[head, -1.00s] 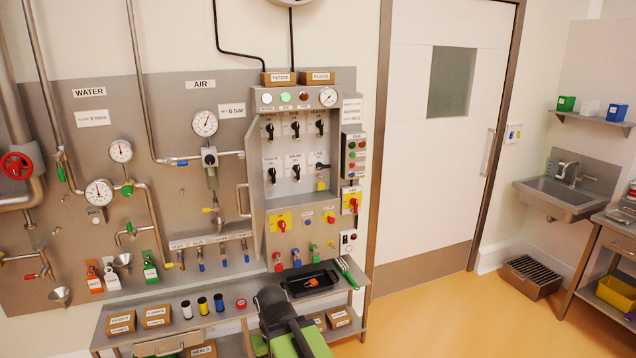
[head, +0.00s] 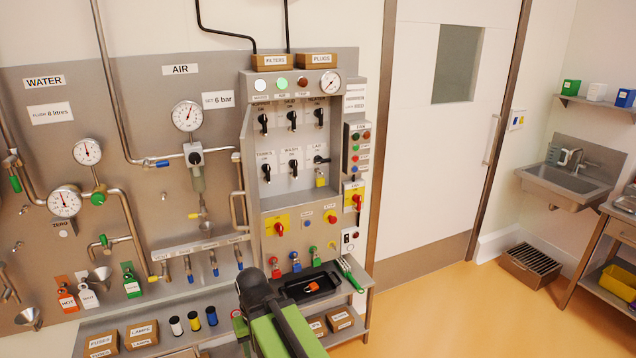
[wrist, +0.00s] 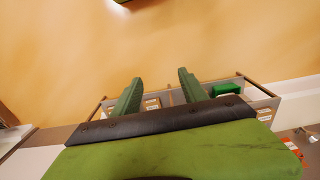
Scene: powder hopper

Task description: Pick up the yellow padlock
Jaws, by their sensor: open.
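The yellow padlock (head: 321,178) is small and hangs on the panel just below the right-hand switch of the lower row of black switches. My gripper (wrist: 159,82) shows in the wrist view with its two green fingers apart and nothing between them. My dark and green arm is low in the middle of the head view, below and left of the padlock and well apart from it. The wrist view does not show the padlock.
A steel bench holds a black tray (head: 308,284) with an orange item in it, and a green-handled brush (head: 350,273). Red and yellow knobs (head: 279,226) stick out below the switches.

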